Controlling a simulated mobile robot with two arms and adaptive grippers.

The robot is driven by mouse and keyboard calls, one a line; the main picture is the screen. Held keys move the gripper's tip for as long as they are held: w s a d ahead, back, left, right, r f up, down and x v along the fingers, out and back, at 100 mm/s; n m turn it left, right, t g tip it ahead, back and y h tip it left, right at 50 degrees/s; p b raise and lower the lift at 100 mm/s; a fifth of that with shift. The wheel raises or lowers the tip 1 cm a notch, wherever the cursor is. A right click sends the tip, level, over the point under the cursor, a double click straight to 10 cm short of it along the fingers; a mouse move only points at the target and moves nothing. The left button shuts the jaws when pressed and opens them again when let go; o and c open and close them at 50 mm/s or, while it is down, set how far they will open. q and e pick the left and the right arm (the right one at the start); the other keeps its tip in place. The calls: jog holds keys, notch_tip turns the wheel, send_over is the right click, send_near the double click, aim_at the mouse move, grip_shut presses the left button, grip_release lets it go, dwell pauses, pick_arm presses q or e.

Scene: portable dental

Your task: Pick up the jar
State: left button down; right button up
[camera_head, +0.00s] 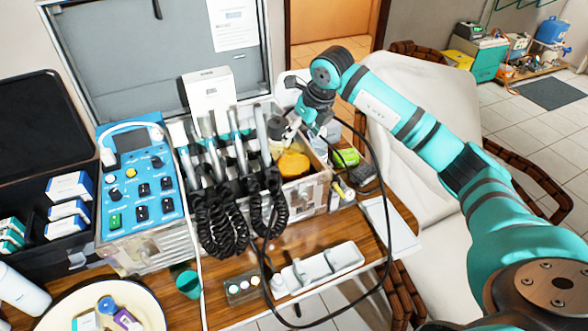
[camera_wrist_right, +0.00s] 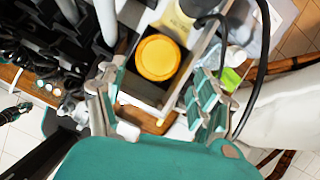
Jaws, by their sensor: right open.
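The jar with the round orange lid (camera_head: 293,165) stands in the right compartment of the open dental case, below my right gripper (camera_head: 286,130) in the head view. In the right wrist view the orange lid (camera_wrist_right: 158,57) faces the camera, inside a dark-walled compartment. My right gripper (camera_wrist_right: 165,80) is open, with its fingers to either side of the lid in that view and nothing between them. I cannot tell the exact height gap. The jar's sides are mostly hidden by the case.
Dental handpieces with black coiled cords (camera_head: 225,205) stand left of the jar. A black cable loops right of the case. Bottles and a green-labelled item (camera_head: 346,157) sit beside the compartment. A white tray (camera_head: 322,267) lies on the wooden table (camera_head: 225,312) in front.

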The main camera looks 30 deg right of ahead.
aim_at(295, 147)
jog(key=p+x, duration=0.2)
jog(key=x, duration=0.5)
jog(key=shift+d+f, duration=0.1)
jog(key=shift+f, duration=0.25)
jog(key=shift+w+f, duration=0.1)
jog(key=shift+f, duration=0.15)
jog(key=shift+r, duration=0.1)
jog(key=c, duration=1.3)
grip_shut()
jog(key=shift+r, duration=0.1)
